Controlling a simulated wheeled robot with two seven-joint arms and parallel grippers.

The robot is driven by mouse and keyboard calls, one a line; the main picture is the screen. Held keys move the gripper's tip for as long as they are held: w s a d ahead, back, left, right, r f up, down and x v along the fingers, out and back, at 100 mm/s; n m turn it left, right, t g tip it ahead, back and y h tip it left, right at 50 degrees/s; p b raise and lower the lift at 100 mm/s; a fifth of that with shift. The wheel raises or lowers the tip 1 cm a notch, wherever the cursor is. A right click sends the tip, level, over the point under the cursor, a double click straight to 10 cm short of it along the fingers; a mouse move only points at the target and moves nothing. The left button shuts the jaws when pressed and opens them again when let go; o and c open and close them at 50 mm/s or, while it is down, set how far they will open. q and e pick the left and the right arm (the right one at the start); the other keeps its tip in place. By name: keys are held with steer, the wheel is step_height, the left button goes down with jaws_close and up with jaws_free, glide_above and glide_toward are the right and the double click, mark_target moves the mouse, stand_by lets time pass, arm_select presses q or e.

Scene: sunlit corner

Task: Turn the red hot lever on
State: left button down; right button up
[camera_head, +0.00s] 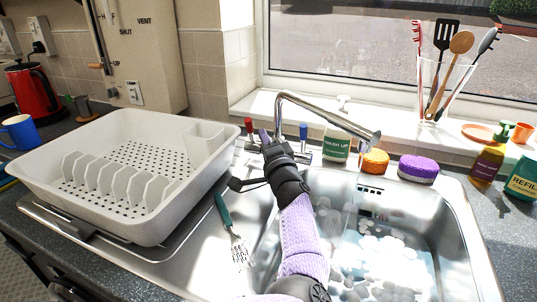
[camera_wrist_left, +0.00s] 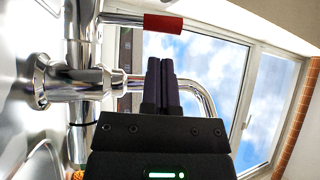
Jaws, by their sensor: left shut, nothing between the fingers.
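The chrome mixer tap (camera_head: 320,108) stands behind the sink, its spout reaching right over the basin. Its red hot lever (camera_head: 248,125) is on the left and also shows in the left wrist view (camera_wrist_left: 163,23), pointing sideways off its chrome stem. The blue cold lever (camera_head: 303,131) is on the right. My left gripper (camera_head: 265,136) is shut and empty, with its fingertips just right of the red lever in the head view. In the left wrist view the shut fingers (camera_wrist_left: 160,62) are apart from the red lever, which lies beyond their tips. My right gripper is out of view.
Behind the basin stand a wash-up bottle (camera_head: 336,143), an orange sponge (camera_head: 375,162) and a purple sponge (camera_head: 418,169). The sink (camera_head: 452,215) holds foamy water.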

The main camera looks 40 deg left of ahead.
arm_select(q)
steer(key=b+x, duration=0.2)
steer(key=x, duration=0.3)
steer(key=shift+a, duration=0.15)
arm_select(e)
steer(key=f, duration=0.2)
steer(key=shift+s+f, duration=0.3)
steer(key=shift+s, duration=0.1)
